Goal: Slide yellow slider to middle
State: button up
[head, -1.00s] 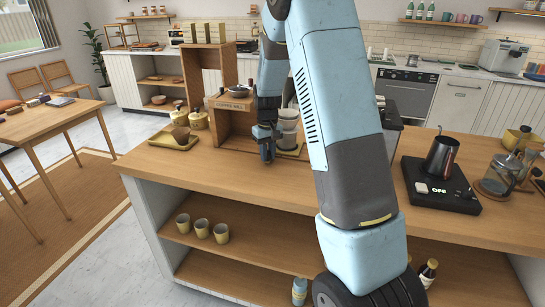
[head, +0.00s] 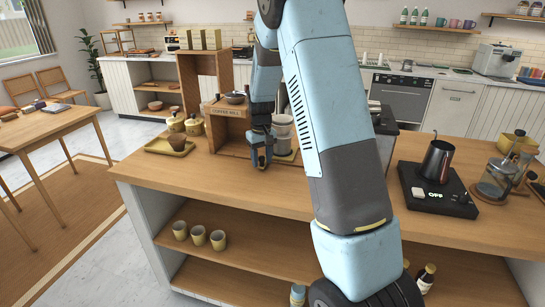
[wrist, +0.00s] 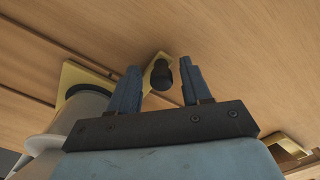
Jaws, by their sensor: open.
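In the wrist view a small yellow plate with a dark round knob (wrist: 161,75) lies against the wood surface; it looks like the yellow slider. The knob shows between the two blue fingers of my gripper (wrist: 155,88), which are apart with nothing clamped. I cannot tell whether either finger touches it. In the head view my gripper (head: 262,160) points down in front of the wooden coffee mill cabinet (head: 228,110), close to the counter. The slider is not clear in the head view.
A pale cylindrical vessel (head: 282,130) stands just right of my gripper; a yellow-edged base (wrist: 75,72) shows near it in the wrist view. A wooden tray (head: 165,147) and yellow pots (head: 194,125) are at left. The front counter is clear.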

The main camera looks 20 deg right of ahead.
notch_tip(320, 180, up, 14)
jog(key=shift+f, duration=0.15)
dwell(0.5)
dwell(0.3)
jog(key=s+a+r+m+t, duration=0.1)
jog(key=s+r, duration=0.5)
jog(key=s, duration=0.3)
jog(key=s+r+t, duration=0.2)
jog(key=s+r, duration=0.3)
jog(key=s, duration=0.4)
jog(key=s+a+t, duration=0.1)
jog(key=s+t, duration=0.1)
jog(key=s, duration=1.5)
jog(key=shift+s+a+f+m+t, duration=0.15)
jog(key=shift+s+a+m+t, duration=0.15)
jog(key=shift+s+m, duration=0.1)
jog(key=shift+w, duration=0.1)
